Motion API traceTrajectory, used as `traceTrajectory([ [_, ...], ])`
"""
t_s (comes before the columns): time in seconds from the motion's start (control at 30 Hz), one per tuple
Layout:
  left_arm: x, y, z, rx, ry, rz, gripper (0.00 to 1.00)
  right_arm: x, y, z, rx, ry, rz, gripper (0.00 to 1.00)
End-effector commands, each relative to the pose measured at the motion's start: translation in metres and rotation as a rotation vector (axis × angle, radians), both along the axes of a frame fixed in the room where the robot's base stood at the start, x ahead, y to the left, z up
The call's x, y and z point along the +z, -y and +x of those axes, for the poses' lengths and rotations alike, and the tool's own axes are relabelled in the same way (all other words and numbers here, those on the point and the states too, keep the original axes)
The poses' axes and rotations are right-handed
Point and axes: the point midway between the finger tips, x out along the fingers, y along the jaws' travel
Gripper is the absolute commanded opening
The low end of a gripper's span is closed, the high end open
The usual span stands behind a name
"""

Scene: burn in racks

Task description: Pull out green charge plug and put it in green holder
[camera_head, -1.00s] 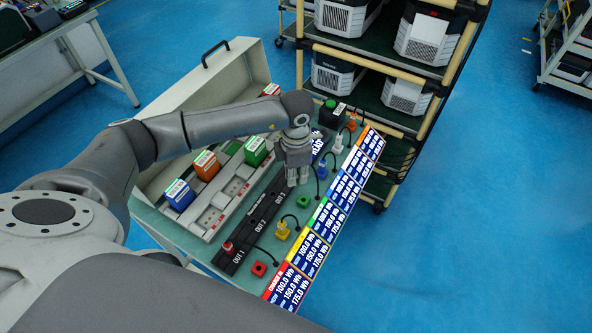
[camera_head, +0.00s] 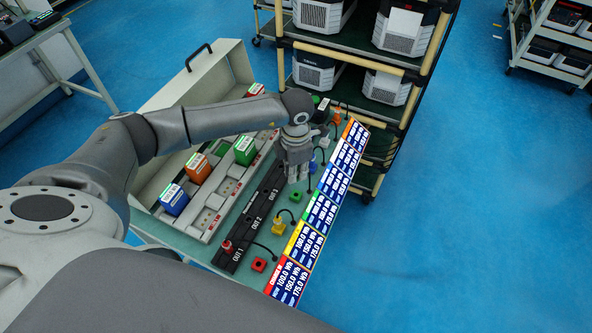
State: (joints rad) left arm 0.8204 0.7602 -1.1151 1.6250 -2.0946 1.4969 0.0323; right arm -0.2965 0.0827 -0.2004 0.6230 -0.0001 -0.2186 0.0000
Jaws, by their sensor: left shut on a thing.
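My left gripper (camera_head: 297,178) points down over the table, just beyond the green holder and beside the OUT 3 end of the black outlet strip (camera_head: 256,221). It is shut on the green charge plug, which its fingers and body hide. A thin black cable (camera_head: 309,183) shows beside the gripper. My right gripper is not in view.
A red plug (camera_head: 227,247) stands at OUT 1 near the empty red holder (camera_head: 259,265). Blue, orange and green battery blocks (camera_head: 245,150) sit in a grey rack to the left. Label panels (camera_head: 304,245) line the right edge.

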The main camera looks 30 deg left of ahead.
Motion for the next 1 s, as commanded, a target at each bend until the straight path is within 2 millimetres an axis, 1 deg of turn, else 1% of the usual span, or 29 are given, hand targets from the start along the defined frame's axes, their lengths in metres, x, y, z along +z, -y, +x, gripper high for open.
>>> traceTrajectory([
  [0.03,-0.007,0.000,0.000,0.000,-0.001,0.001,0.00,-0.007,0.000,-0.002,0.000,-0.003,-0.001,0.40],
  [0.4,-0.044,0.000,0.000,-0.001,-0.001,0.001,0.00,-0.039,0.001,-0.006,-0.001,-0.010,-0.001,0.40],
  [0.5,-0.051,0.000,0.000,-0.001,-0.001,0.001,0.00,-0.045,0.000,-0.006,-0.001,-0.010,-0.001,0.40],
  [0.63,-0.055,0.000,0.000,-0.001,0.000,0.000,0.00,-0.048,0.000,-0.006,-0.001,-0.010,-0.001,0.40],
  [0.9,-0.054,0.000,0.000,-0.001,-0.001,0.001,0.00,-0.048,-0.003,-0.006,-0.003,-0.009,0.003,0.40],
  [0.93,-0.054,0.000,0.000,-0.001,-0.001,0.001,0.11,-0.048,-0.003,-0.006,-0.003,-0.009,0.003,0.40],
  [1.0,-0.054,0.000,0.000,-0.001,-0.001,0.001,0.02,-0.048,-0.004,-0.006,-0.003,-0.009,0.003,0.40],
])
